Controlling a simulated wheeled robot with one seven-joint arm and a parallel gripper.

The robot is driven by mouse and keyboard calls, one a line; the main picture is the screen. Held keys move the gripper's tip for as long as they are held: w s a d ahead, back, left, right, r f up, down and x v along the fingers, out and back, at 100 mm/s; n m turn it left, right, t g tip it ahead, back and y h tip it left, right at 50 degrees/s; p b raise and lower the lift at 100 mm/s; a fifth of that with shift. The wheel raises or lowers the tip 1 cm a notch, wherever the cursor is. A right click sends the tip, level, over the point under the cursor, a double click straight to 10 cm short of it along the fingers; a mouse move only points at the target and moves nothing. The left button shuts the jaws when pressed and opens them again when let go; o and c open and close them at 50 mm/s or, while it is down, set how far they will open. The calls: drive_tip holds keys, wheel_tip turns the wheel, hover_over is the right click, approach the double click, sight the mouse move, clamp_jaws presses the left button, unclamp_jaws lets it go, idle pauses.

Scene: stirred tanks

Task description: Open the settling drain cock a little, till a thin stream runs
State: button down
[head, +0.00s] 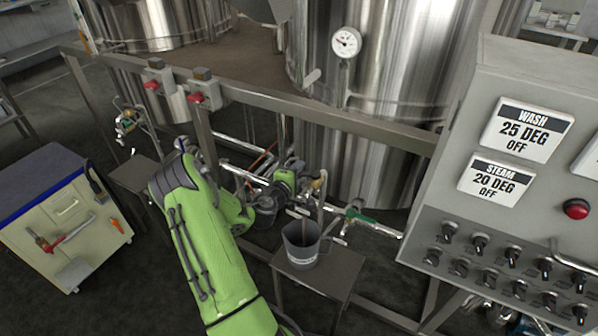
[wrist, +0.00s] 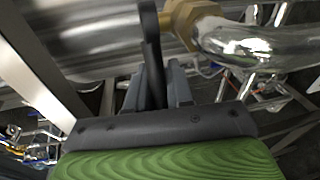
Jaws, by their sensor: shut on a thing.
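The drain cock (head: 318,183) is a small brass fitting on the pipework at the foot of the big tank. In the wrist view its brass body (wrist: 183,22) joins a shiny steel pipe, and a dark lever (wrist: 151,48) stands beside it. My gripper (wrist: 158,85) is shut on this lever; in the head view my gripper (head: 306,181) is at the cock, partly hidden by my wrist. A grey jug (head: 301,253) stands below on a small stand. A thin brownish upright line shows above the jug; I cannot tell whether it is liquid or a tube.
A green-handled valve (head: 358,216) sits on the pipe to the right. A steel rail (head: 330,118) crosses in front of the tanks. The control cabinet (head: 450,190) fills the right side. A tool cart (head: 62,222) stands at left, with open floor before it.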

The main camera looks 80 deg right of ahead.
drive_tip(key=c, duration=1.1)
unclamp_jaws()
drive_tip(key=p+v, duration=0.4)
drive_tip(key=v, duration=1.1)
drive_tip(key=shift+w+a+r+p, duration=0.15)
drive_tip(key=shift+a+r+p, duration=0.1)
drive_tip(key=shift+a+p, duration=0.1)
drive_tip(key=shift+f, duration=0.1)
